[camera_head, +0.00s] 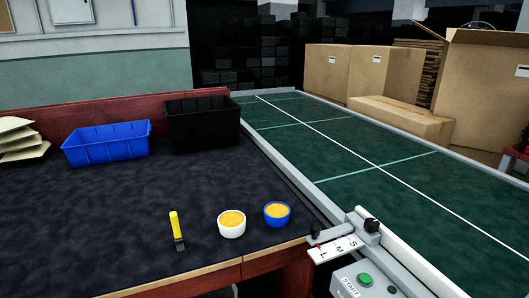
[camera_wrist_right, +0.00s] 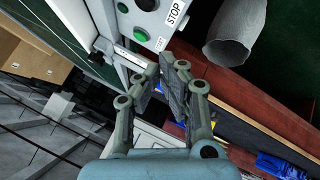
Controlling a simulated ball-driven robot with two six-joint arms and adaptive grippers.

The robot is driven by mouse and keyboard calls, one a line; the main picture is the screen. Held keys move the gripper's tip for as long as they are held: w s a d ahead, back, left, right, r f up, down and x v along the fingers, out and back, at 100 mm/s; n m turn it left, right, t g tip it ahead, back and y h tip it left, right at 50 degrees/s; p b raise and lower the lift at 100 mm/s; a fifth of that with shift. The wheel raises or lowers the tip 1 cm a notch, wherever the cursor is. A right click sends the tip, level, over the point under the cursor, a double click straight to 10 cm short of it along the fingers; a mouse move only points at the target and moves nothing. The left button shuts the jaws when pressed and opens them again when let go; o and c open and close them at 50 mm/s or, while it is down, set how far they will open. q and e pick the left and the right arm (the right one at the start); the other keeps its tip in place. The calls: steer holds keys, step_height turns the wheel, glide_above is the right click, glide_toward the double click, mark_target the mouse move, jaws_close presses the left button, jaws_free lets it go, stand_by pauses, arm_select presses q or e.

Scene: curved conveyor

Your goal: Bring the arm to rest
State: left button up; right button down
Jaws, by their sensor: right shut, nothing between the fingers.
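My right gripper (camera_wrist_right: 168,80) shows in the right wrist view, its two grey fingers brought together with nothing held between them. A control box (camera_wrist_right: 148,18) with a green button and a STOP label is close beyond the fingertips in that picture. I cannot tell the exact gap, but the fingers appear apart from the box. Neither gripper nor arm shows in the head view. My left gripper is in neither view.
The head view shows a green conveyor (camera_head: 350,150), a START box (camera_head: 362,282) and an S-M-L slide (camera_head: 338,247). The dark table holds a yellow-handled tool (camera_head: 175,226), white bowl (camera_head: 231,230), blue bowl (camera_head: 277,221), blue bin (camera_head: 106,148) and black bin (camera_head: 202,128).

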steer(key=s+d+r+m+g+h, duration=0.1)
steer(key=s+r+m+g, duration=0.25)
steer(key=s+r, duration=0.4)
steer(key=s+d+r+m+g, duration=0.15)
steer(key=s+r+m, duration=0.3)
steer(key=s, duration=0.55)
step_height(320, 180, down, 31)
steer(key=s+d+g+b, duration=0.1)
steer(key=d+g+b, duration=0.1)
steer(key=b, duration=0.3)
steer(key=s+f+g+b, duration=0.1)
steer(key=s+f+b, duration=0.3)
steer(key=s+f, duration=1.5)
step_height(320, 180, down, 3)
steer(key=shift+d+f+m, duration=0.1)
steer(key=shift+d+m, duration=0.25)
steer(key=shift+m, duration=0.05)
steer(key=shift+s, duration=0.25)
